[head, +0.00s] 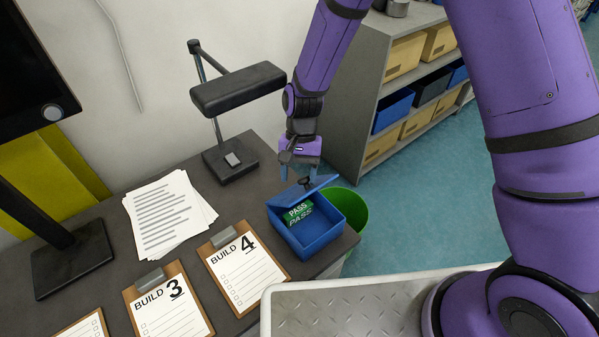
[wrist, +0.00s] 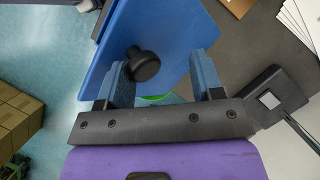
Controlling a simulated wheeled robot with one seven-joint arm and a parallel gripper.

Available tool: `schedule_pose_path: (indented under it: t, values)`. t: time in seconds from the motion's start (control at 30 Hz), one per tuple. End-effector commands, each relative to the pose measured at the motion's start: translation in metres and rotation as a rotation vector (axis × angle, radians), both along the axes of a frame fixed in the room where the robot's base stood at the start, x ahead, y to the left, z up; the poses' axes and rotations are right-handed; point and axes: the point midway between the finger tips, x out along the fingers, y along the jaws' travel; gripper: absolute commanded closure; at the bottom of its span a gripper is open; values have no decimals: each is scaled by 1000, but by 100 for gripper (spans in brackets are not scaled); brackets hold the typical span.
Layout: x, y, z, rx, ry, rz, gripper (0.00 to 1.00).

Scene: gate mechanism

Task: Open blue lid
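The blue box (head: 308,236) sits at the table's right edge. Its blue lid (head: 322,182) is raised and tilted partway, so the inside shows, with a green piece marked PASS (head: 298,212). The lid also fills the upper middle of the wrist view (wrist: 165,30), with a round black knob (wrist: 146,66) on it. My gripper (head: 298,174) is at the raised lid, pointing down. In the wrist view its fingers (wrist: 160,62) are spread wide. The knob is beside the left finger; I cannot tell whether they touch. The right finger is well apart from the knob.
A green bin (head: 352,208) stands on the floor right of the box. A black lamp (head: 235,88) stands behind it. Clipboards marked BUILD 4 (head: 243,270) and BUILD 3 (head: 172,308) and papers (head: 163,215) lie to the left. A shelf (head: 350,100) with bins stands behind.

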Motion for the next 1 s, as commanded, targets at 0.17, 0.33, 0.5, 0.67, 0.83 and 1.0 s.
schedule_pose_path:
  t: [0.17,0.33,0.5,0.67,0.83,1.0]
  values:
    - [3,-2,0,-1,-6,-1,41]
    - [3,-3,1,-2,-5,-2,41]
    - [8,-3,13,0,-7,-3,41]
    - [18,-5,36,0,-8,-4,41]
    - [27,-6,58,0,-8,-3,41]
    - [31,-7,68,-1,-5,-1,41]
